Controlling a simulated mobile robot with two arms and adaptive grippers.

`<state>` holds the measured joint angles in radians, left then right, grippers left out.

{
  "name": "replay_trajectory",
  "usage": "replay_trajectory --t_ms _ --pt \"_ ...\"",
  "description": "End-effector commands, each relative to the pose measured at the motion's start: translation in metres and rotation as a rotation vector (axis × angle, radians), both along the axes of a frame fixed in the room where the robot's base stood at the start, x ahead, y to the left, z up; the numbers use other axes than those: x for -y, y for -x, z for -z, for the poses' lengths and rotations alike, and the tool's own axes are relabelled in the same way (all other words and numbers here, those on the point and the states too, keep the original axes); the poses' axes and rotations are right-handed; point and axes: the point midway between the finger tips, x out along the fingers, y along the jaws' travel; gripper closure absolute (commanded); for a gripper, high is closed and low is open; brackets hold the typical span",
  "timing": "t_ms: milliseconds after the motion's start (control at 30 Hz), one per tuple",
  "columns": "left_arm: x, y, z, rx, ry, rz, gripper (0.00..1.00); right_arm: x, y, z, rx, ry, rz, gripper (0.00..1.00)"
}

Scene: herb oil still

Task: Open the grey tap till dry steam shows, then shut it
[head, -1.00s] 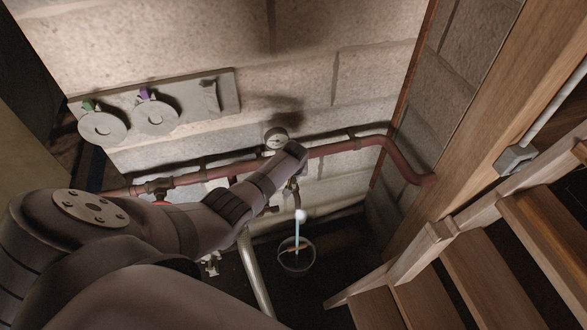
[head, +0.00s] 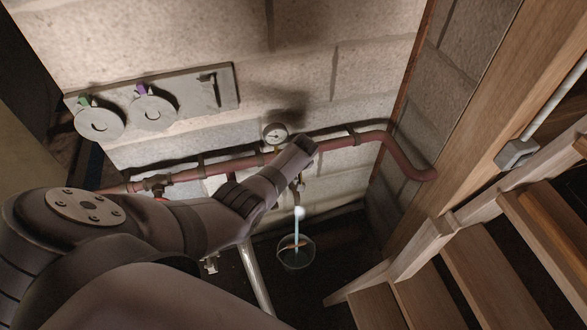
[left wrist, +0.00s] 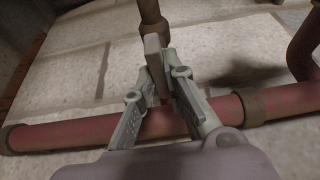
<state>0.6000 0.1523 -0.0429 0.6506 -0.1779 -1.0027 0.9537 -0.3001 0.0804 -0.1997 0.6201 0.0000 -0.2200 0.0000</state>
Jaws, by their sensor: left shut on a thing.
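My left gripper (left wrist: 166,78) is shut on a flat grey-brown lever (left wrist: 154,50), the tap's handle, in the left wrist view. The lever stands up between the two fingers, in front of a red pipe (left wrist: 75,132). In the head view my left arm covers the lever and most of the tap. Below the arm's end a pale bluish stream (head: 297,232) with a white blob (head: 299,212) at its top runs down into a clear bucket (head: 297,262) on the dark floor. I cannot tell whether the stream is water or wet steam. My right gripper is not in view.
A round gauge (head: 274,133) sits above the red pipe along the block wall. A grey wall panel (head: 215,88) carries two discs with green and purple tags. Wooden stairs (head: 440,280) stand at the right. A pale hose (head: 256,280) runs below my arm.

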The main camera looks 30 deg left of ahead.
Motion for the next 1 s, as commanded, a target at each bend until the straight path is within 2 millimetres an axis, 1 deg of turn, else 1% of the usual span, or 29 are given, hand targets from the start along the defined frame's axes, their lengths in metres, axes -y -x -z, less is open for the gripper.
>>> replay_trajectory --t_ms 100,133,400,767,867,1000 --pt "0.001 0.0 0.0 0.001 0.003 -0.004 1.0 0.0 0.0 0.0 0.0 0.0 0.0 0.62" --pt "0.001 0.0 0.0 0.001 0.005 -0.004 0.86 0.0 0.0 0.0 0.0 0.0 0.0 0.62" --pt "0.0 0.0 0.0 0.001 0.002 -0.001 0.69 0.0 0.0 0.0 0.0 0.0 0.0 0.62" --pt "0.001 0.0 -0.001 0.0 0.001 0.0 0.69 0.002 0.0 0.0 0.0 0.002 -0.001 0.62" --pt "0.003 0.001 -0.006 0.001 0.001 0.001 0.69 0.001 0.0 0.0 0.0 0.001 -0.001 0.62" --pt "0.007 0.004 -0.019 0.004 0.001 0.002 0.69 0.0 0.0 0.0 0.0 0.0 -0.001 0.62"
